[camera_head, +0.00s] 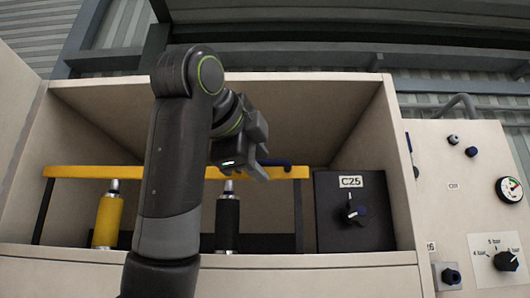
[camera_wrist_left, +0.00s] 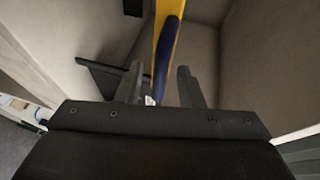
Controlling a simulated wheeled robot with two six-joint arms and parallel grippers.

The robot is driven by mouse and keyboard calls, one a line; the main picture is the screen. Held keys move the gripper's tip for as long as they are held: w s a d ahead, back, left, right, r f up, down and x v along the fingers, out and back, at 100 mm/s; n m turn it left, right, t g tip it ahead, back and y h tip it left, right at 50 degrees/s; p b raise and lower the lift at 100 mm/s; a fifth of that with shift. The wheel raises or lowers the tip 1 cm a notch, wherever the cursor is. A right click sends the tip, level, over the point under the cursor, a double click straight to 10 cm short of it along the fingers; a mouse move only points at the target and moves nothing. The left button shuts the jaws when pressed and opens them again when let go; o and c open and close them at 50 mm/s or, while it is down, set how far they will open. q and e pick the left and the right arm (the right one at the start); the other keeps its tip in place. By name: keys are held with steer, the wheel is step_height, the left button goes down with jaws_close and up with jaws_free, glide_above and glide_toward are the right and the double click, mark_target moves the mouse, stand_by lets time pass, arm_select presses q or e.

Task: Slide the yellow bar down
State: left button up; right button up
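The yellow bar (camera_head: 80,171) runs level across the open cabinet, partly hidden behind my left arm. It also shows in the left wrist view (camera_wrist_left: 166,28). A dark blue handle (camera_head: 276,162) is on the bar near its right end; in the left wrist view the handle (camera_wrist_left: 165,55) runs down between my fingers. My left gripper (camera_wrist_left: 158,72) is open, its two fingers on either side of the handle with gaps visible. In the head view the left gripper (camera_head: 262,172) is at the bar, right of its middle. My right gripper is not in view.
Below the bar stand a yellow roller (camera_head: 107,220) and a black roller (camera_head: 228,222). A black C25 box with a knob (camera_head: 352,211) is to the right inside the cabinet (camera_head: 300,262). A panel with a gauge (camera_head: 510,190) and pressure knob (camera_head: 505,261) is farther right.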

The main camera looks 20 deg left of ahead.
arm_select(q)
steer(key=shift+p+x, duration=0.45)
steer(key=shift+x, duration=1.2)
steer(key=shift+s, duration=0.1)
steer(key=shift+c, duration=0.8)
jaws_close()
